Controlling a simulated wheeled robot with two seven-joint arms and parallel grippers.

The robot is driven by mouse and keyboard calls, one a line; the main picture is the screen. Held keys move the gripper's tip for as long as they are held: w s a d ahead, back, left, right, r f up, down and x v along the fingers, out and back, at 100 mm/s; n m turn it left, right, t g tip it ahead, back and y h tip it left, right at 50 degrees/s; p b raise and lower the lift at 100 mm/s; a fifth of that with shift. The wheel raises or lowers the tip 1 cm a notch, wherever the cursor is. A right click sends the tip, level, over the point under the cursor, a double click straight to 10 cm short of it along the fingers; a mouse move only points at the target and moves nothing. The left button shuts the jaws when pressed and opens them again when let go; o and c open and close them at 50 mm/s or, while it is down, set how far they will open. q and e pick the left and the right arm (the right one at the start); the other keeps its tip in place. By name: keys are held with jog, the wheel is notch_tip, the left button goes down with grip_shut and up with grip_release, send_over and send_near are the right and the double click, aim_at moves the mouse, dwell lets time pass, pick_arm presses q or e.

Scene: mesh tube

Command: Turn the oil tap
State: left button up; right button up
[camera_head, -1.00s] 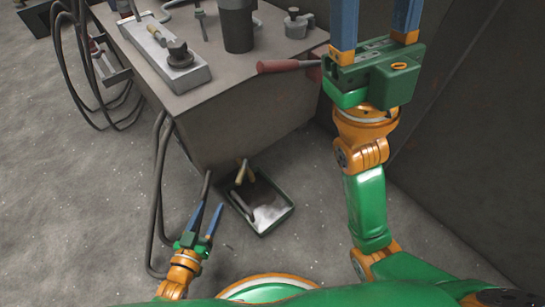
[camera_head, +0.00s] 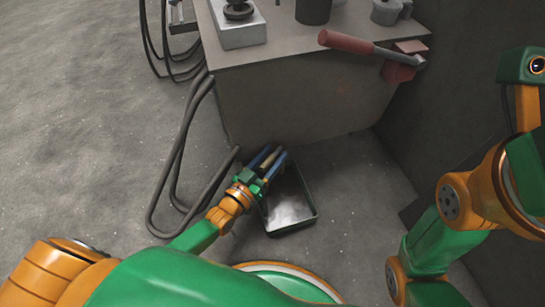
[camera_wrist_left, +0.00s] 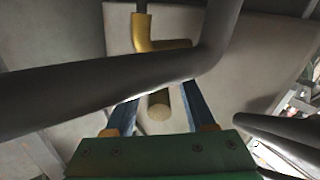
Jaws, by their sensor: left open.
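The oil tap shows in the left wrist view as a brass elbow (camera_wrist_left: 160,45) on a dark stem, with a round brass end (camera_wrist_left: 158,112) lower down. In the head view only a small yellowish part of the tap (camera_head: 268,159) shows, under the front of the metal bench. My left gripper (camera_head: 270,161) is open, with its blue fingers on either side of the tap; in the left wrist view the gripper (camera_wrist_left: 160,110) has the round brass end between its fingers. I cannot tell whether they touch. My right gripper's fingers are outside the head view.
An oil tray (camera_head: 311,217) lies on the floor below the tap. Dark hoses (camera_head: 180,150) hang left of the bench (camera_head: 300,110), and a dark pipe (camera_wrist_left: 100,92) crosses close in the left wrist view. A red-handled lever (camera_head: 345,42) sits on the bench's edge.

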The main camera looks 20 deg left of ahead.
pick_arm(q)
grip_shut()
dwell(1.3)
